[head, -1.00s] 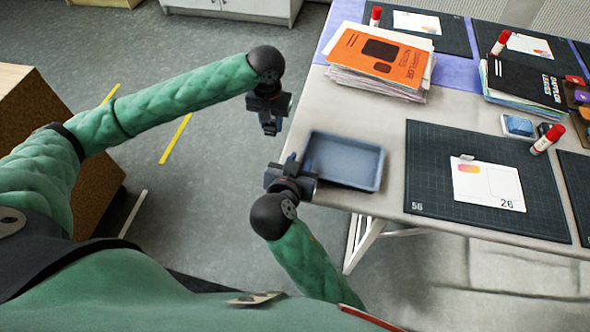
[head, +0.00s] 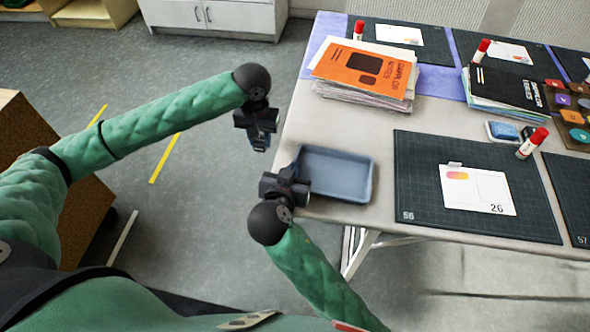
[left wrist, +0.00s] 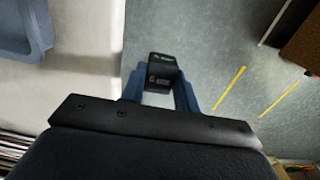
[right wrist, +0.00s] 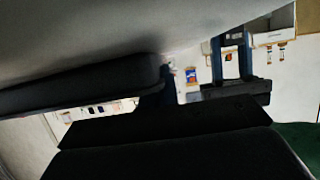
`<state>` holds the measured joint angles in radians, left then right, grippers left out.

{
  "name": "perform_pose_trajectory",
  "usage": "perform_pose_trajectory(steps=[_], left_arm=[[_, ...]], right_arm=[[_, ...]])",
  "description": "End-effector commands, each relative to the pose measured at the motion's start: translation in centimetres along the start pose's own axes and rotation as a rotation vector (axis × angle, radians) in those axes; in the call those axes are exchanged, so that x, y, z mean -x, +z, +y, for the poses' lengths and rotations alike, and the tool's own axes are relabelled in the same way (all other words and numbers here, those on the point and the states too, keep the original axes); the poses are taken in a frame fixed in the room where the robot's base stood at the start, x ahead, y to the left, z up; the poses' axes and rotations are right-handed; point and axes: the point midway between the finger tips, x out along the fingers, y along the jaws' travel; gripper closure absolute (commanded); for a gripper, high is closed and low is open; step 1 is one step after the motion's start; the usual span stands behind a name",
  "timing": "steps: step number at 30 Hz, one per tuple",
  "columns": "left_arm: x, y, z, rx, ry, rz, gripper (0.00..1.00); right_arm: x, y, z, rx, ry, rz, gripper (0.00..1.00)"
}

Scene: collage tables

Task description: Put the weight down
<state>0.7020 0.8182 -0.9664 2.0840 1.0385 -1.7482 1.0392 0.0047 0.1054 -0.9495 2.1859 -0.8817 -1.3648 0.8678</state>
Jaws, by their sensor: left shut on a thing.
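The weight is a small black block with white lettering (left wrist: 162,72), seen in the left wrist view between the blue fingers of my left gripper (left wrist: 160,90). My left gripper (head: 260,138) is shut on it and holds it over the floor, just left of the table's edge. In the head view the weight is hard to make out. My right gripper (head: 290,178) is at the left side of the blue tray (head: 372,180), by the table edge. Its fingertips are hidden in the head view and unclear in the right wrist view.
The blue-grey tray looks empty on the table's near left corner. A dark cutting mat (head: 420,190) with a card (head: 478,190) lies right of it. An orange notebook stack (head: 365,75) stands behind. Table (head: 300,125) is bare between the stack and the tray.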

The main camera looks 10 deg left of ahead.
Motion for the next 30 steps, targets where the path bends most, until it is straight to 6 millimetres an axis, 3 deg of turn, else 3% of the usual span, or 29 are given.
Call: perform_pose_trajectory(steps=[4,8,17,23,30], left_arm=[[1.0,-0.7,0.1,0.000,0.000,0.002,1.00],[3.3,-2.2,1.1,-0.012,0.003,0.006,1.00],[9.2,-4.1,8.0,-0.119,0.002,0.005,1.00],[12.8,-2.6,14.2,-0.242,0.000,0.006,1.00],[14.6,2.5,20.3,-0.320,0.000,0.002,1.00]], right_arm=[[0.0,0.0,0.0,0.000,0.000,0.000,1.00],[0.0,0.0,0.0,0.000,0.000,0.000,1.00],[0.0,0.0,0.0,0.000,0.000,0.000,1.00],[0.0,0.0,0.0,0.000,0.000,0.000,1.00],[0.0,0.1,0.0,0.000,0.000,-0.001,1.00]])
